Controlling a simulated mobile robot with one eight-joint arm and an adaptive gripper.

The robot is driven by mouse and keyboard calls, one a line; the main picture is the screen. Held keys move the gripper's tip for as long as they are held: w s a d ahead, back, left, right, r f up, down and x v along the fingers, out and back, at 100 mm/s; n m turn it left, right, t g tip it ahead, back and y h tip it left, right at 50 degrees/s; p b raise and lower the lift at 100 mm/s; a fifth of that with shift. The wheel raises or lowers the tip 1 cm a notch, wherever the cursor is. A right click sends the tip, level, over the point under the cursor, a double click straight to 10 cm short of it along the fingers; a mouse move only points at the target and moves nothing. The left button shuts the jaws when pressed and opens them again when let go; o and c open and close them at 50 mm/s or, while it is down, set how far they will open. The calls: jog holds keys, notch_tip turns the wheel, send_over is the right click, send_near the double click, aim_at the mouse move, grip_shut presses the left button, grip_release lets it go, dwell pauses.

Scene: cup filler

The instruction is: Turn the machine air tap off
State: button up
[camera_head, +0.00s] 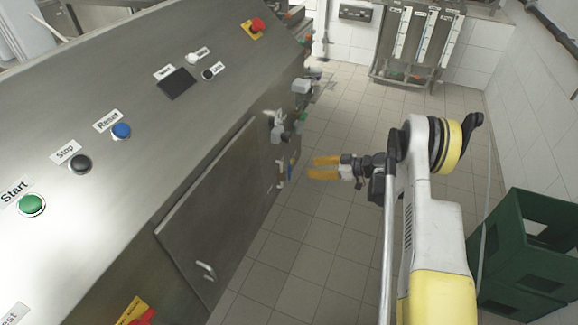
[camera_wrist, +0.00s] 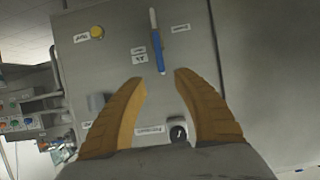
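My gripper (camera_head: 311,167) is open, its two orange fingers pointing left at the side of the steel machine. It also shows open and empty in the wrist view (camera_wrist: 160,78). A tap with a long blue handle (camera_wrist: 157,48) is on the panel ahead, upright in the wrist view, its lower end between and just beyond the fingertips. A small blue part, apparently the same handle (camera_head: 291,170), shows beside the machine in the head view, left of the fingertips. Labels stand near the handle, too small to read surely. I see no contact with it.
Grey fittings (camera_head: 277,127) stick out of the machine side above the handle. Green crates (camera_head: 525,250) stand at the right. The tiled floor between is clear.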

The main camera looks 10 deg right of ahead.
aim_at(290, 169)
jog(key=b+x, duration=0.4)
jog(key=x, duration=0.7)
grip_shut()
